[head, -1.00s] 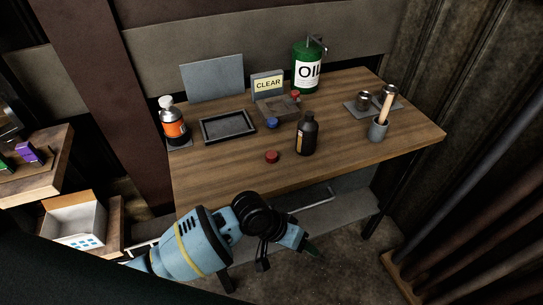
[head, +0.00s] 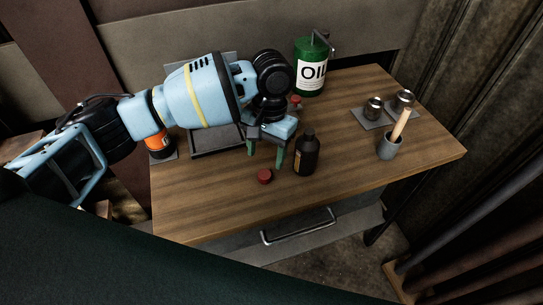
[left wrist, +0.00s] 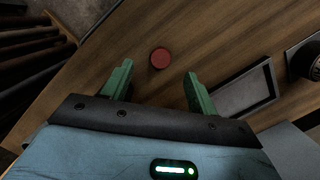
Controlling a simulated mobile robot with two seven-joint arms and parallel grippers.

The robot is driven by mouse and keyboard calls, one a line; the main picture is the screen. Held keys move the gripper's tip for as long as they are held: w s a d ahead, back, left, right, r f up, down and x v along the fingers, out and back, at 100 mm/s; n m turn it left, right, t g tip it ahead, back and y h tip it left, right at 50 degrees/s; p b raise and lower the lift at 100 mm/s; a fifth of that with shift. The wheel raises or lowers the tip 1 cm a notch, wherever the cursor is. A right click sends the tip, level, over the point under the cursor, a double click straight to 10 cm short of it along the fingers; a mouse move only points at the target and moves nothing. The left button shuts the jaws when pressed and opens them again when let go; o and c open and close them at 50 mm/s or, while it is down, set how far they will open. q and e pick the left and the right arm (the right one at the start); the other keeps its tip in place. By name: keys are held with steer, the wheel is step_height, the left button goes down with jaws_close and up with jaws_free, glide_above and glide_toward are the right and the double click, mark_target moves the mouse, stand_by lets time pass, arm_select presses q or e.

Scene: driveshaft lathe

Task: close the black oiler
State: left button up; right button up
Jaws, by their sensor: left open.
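The black oiler (head: 306,155) is a dark bottle with an orange label edge, upright on the wooden table. Its top looks dark with no red cap on it. A round red cap (head: 265,176) lies on the table to the left of the bottle; it also shows in the left wrist view (left wrist: 160,58). My left gripper (head: 266,154) is open and empty, its green fingers pointing down above the table, just behind the cap and left of the bottle. In the left wrist view the cap sits just beyond and between the fingertips (left wrist: 159,73). The bottle does not show there.
A green oil can (head: 312,68) stands at the back. A small red object (head: 295,101) is partly behind my arm. A dark tray (head: 215,146) and an orange bottle (head: 160,145) are partly hidden. A grey cup (head: 389,148) with a brush stands right. The front table is clear.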

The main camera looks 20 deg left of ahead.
mark_target(264, 176)
arm_select(q)
steer(key=shift+w+r, duration=0.1)
steer(key=shift+w, duration=0.5)
steer(key=shift+s+r, duration=0.15)
steer(key=shift+s, duration=0.2)
steer(key=shift+a+f, duration=0.1)
steer(key=shift+f, duration=0.85)
steer(key=shift+s+f, duration=0.1)
steer(key=shift+f, duration=0.3)
arm_select(e)
steer(key=shift+s+f, duration=0.35)
steer(key=shift+s, duration=0.05)
arm_select(q)
steer(key=shift+f, duration=0.1)
